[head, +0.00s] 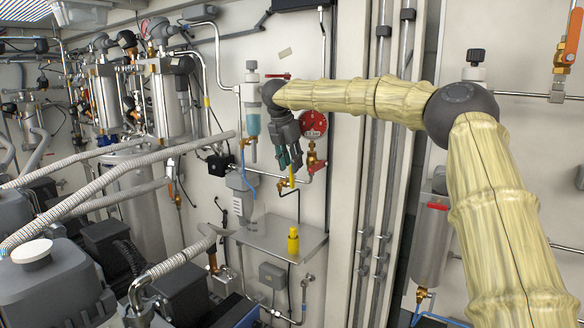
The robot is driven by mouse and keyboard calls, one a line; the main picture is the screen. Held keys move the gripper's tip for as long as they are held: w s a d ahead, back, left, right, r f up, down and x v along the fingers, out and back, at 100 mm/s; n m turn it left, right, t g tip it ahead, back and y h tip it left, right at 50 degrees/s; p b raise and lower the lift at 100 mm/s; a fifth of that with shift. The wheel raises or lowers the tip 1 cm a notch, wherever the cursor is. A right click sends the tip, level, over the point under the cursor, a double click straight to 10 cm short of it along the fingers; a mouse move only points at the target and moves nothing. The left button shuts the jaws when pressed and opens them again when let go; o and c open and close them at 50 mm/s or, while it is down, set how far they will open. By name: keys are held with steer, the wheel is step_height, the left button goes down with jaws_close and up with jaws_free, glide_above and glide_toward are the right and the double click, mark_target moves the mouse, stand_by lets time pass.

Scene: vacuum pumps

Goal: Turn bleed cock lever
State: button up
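My gripper (290,160) is in the head view at the middle of the wall panel, pointing down, with its dark fingers near some small pipework. A small yellow upright piece (291,176), possibly the bleed cock lever, shows just below the fingertips. I cannot tell whether they touch it. A brass valve (312,156) sits under a red-rimmed gauge (313,124), just right of the gripper. The fingers are small and partly overlap, so their opening is unclear. The hand hides part of the pipework behind it.
A clear filter bowl (252,123) hangs left of my gripper. A metal shelf (265,240) below carries a yellow fitting (293,242). Ribbed hoses (95,190) and pumps fill the left. Vertical conduits (374,190) run on the right.

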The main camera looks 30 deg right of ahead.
steer(key=v, duration=0.5)
steer(key=shift+r, duration=0.2)
